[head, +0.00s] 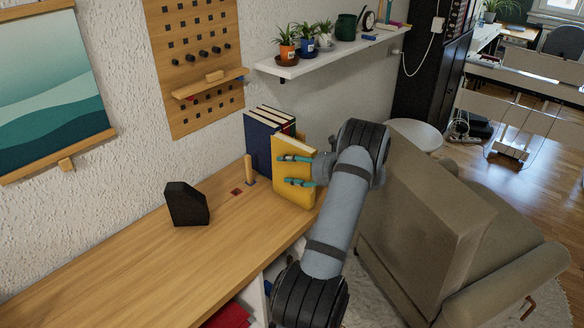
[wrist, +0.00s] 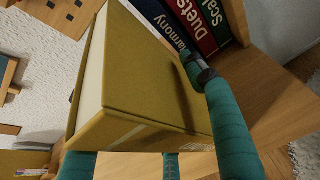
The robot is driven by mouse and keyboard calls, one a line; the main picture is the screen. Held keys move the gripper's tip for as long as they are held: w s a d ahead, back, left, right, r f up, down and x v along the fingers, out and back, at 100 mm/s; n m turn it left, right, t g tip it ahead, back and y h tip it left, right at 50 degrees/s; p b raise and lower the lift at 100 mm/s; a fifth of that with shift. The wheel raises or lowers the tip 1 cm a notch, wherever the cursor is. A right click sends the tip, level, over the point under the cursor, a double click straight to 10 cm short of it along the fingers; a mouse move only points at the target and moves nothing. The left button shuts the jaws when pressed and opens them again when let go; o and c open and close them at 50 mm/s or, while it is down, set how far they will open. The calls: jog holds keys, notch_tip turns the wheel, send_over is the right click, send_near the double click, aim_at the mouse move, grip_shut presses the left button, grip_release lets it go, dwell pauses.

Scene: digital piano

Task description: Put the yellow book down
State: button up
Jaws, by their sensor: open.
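The yellow book (head: 292,192) stands upright on the wooden desk (head: 160,262), near its right end and in front of a row of books. It fills the middle of the wrist view (wrist: 150,75). My gripper (head: 284,169) is at the book's right, with its teal fingers reaching along the book. The gripper is open. In the wrist view one finger lies along the right side of the book, and others show at the lower edge. I cannot tell whether any finger touches the cover. The book's lower end is partly out of sight in the wrist view.
A row of blue, red and dark books (head: 261,140) stands just behind the yellow book. A wooden peg (head: 249,168) and a black bookend-like block (head: 186,205) stand to the left. The desk's left part is clear. A beige sofa (head: 430,215) is close on the right.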

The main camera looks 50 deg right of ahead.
jog(key=b+v, duration=0.2)
jog(key=v, duration=0.9)
jog(key=shift+s, duration=0.45)
jog(key=p+x, duration=0.1)
jog(key=x, duration=0.7)
jog(key=p+x, duration=0.1)
jog(key=x, duration=0.3)
jog(key=shift+w+r+p, duration=0.15)
jog(key=shift+r+p, duration=0.15)
jog(key=shift+r+b, duration=0.75)
jog(key=shift+r, duration=1)
